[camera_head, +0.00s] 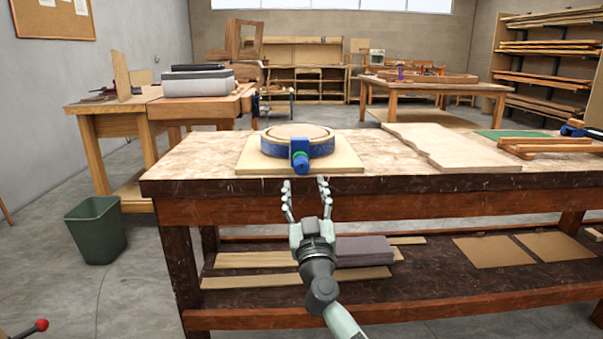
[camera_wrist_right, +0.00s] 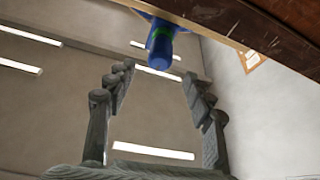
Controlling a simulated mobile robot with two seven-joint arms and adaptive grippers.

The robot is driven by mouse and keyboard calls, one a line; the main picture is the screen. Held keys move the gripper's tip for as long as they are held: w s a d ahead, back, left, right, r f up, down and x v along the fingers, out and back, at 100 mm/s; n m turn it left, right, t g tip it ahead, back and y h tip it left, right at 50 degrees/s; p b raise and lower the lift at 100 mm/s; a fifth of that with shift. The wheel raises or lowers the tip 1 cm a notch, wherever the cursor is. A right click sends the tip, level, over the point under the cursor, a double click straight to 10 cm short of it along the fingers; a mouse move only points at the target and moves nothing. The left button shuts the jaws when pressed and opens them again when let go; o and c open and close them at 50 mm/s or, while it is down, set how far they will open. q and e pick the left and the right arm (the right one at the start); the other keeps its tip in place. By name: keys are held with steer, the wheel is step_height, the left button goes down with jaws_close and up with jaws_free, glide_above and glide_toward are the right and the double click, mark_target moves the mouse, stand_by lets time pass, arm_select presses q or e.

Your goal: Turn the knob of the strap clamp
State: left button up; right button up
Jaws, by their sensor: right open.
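The strap clamp (camera_head: 300,147) is a blue band around a round wooden ring (camera_head: 296,131), which rests on a light board on the workbench. Its blue knob (camera_head: 301,164) with a green collar faces me at the bench's front edge. The knob also shows in the right wrist view (camera_wrist_right: 159,51), beyond and between the fingertips. My right gripper (camera_head: 305,182) is open and empty, just in front of and below the knob, with its fingers pointing toward it. In the right wrist view the gripper's fingers (camera_wrist_right: 160,82) are spread apart, not touching the knob. My left gripper is not in view.
The workbench (camera_head: 380,184) has a thick front edge close to my right gripper. A light board (camera_head: 450,146) lies to the right, with wooden bars (camera_head: 550,146) beyond. The lower shelf holds planks (camera_head: 290,281). A green bin (camera_head: 96,229) stands at left.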

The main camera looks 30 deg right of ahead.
mark_target(302, 171)
steer(key=x, duration=0.6)
steer(key=shift+w+b, duration=0.1)
steer(key=shift+b, duration=0.2)
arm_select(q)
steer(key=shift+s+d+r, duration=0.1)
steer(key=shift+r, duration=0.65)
arm_select(e)
steer(key=shift+w+d+r, duration=0.3)
steer(key=shift+w, duration=0.25)
steer(key=c, duration=1.2)
steer(key=shift+o, duration=0.2)
steer(key=shift+r, duration=0.1)
